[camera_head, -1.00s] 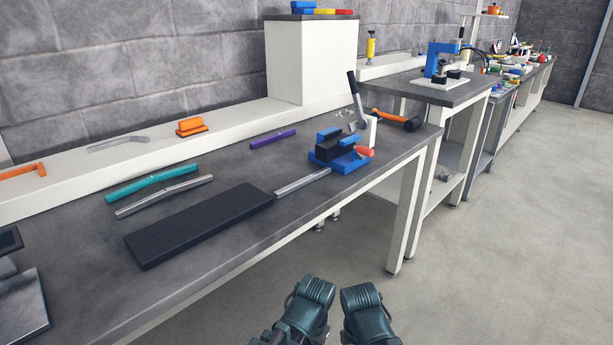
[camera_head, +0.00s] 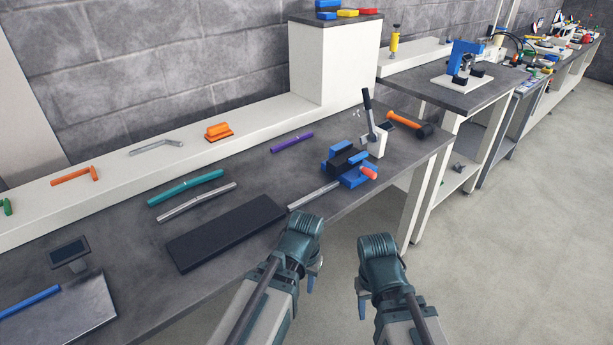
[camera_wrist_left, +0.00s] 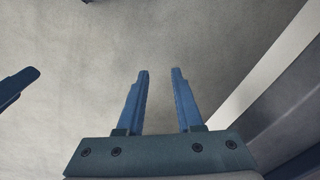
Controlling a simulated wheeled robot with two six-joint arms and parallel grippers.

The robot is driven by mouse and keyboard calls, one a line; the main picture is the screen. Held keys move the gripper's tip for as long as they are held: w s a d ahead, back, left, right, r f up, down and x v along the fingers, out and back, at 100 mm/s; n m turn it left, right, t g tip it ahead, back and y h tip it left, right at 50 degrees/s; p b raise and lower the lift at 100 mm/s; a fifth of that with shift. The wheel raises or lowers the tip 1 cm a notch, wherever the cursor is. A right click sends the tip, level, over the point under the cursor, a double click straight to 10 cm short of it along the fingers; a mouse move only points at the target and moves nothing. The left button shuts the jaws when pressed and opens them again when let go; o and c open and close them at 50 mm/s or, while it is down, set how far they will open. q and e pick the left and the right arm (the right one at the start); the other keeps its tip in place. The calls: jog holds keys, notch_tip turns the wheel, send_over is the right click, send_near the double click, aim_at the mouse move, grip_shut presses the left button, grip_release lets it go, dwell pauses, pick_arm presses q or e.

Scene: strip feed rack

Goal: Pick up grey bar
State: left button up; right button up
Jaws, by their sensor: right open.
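A grey bar (camera_head: 196,202) lies on the dark bench top beside a teal bar (camera_head: 186,187). A second grey bar (camera_head: 314,195) lies between the black pad and the blue fixture. My left gripper (camera_head: 315,280) hangs in front of the bench's front edge, apart from both bars. The left wrist view shows its two blue fingers (camera_wrist_left: 161,72) spread, with nothing between them and pale floor beyond. My right gripper (camera_head: 362,300) hangs to the right over the floor, open, its fingers mostly hidden by its body in the head view.
A black pad (camera_head: 225,234) lies near the front edge. The blue fixture (camera_head: 348,163) with a lever stands at the bench's right. A purple bar (camera_head: 292,142) and an orange-handled hammer (camera_head: 408,123) lie behind. A small screen (camera_head: 70,253) and dark plate (camera_head: 70,315) are at left.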

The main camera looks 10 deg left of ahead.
pick_arm(q)
jog(key=w+a+r+p, duration=0.2)
jog(key=r+p, duration=0.3)
jog(key=r, duration=0.2)
jog(key=w+a+r+p, duration=0.1)
jog(key=r+p, duration=0.5)
jog(key=r, duration=0.1)
notch_tip(320, 180, up, 8)
jog(key=m+t+h+p, duration=0.3)
jog(key=m+t+p, duration=0.1)
jog(key=m+p, duration=0.25)
send_over(295, 204)
jog(key=s+a, duration=0.3)
jog(key=s, duration=0.2)
pick_arm(e)
notch_tip(295, 204, up, 20)
jog(key=r, duration=0.1)
pick_arm(q)
jog(key=b+x, duration=0.8)
jog(key=x, duration=0.1)
jog(key=b+x, duration=0.4)
jog(key=x, duration=0.1)
jog(key=shift+s+a+f+b, duration=0.15)
jog(key=shift+s+a+b, duration=0.05)
jog(key=shift+s+b, duration=0.15)
pick_arm(e)
notch_tip(295, 204, down, 13)
jog(key=shift+f, duration=0.2)
pick_arm(q)
grip_shut()
